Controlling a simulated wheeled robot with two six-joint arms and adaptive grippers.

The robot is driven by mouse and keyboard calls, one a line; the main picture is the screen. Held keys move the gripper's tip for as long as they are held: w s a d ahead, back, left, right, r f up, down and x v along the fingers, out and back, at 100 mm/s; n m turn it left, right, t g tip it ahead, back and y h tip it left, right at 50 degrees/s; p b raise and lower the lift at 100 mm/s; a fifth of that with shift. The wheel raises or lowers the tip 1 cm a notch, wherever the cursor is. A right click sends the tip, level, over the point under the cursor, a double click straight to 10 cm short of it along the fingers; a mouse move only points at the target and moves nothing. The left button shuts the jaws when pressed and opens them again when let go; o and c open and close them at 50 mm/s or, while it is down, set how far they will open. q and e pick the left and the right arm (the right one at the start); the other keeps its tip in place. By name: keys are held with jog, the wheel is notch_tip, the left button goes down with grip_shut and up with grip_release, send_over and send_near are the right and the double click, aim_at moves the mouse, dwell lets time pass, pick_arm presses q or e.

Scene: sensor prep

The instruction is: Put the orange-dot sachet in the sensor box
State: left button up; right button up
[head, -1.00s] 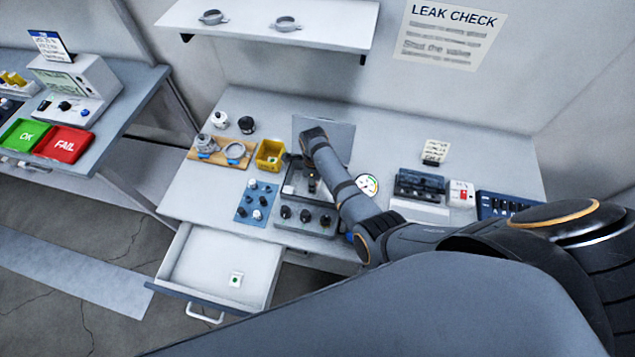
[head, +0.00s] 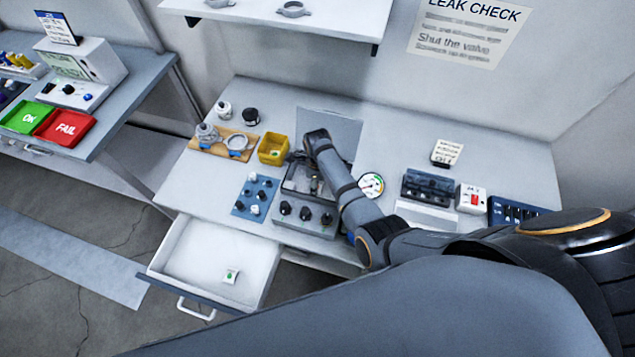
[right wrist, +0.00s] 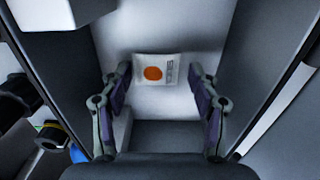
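The orange-dot sachet (right wrist: 158,70) is a small white packet with a printed edge. In the right wrist view it lies flat on a pale floor between dark walls. This looks like the inside of the open grey sensor box (head: 290,188), whose lid stands up behind it in the head view. My right gripper (right wrist: 161,95) points down into the box. Its two fingers are spread on either side of the sachet, with gaps to both. In the head view my right arm partly covers the box and the gripper (head: 314,181). My left gripper is not in view.
An open drawer (head: 200,255) at the front holds a green-dot sachet (head: 231,276). A blue mat (head: 240,208) with small parts and a yellow bin (head: 273,149) stand left of the box. A round gauge (head: 371,185) and dark devices (head: 428,187) are on the right.

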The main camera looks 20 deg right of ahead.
jog(key=shift+r, duration=0.1)
notch_tip(320, 180, up, 8)
jog(key=p, duration=0.8)
notch_tip(320, 180, up, 4)
jog(key=shift+r+b, duration=0.2)
jog(key=shift+b, duration=0.65)
jog(key=shift+s+a, duration=0.1)
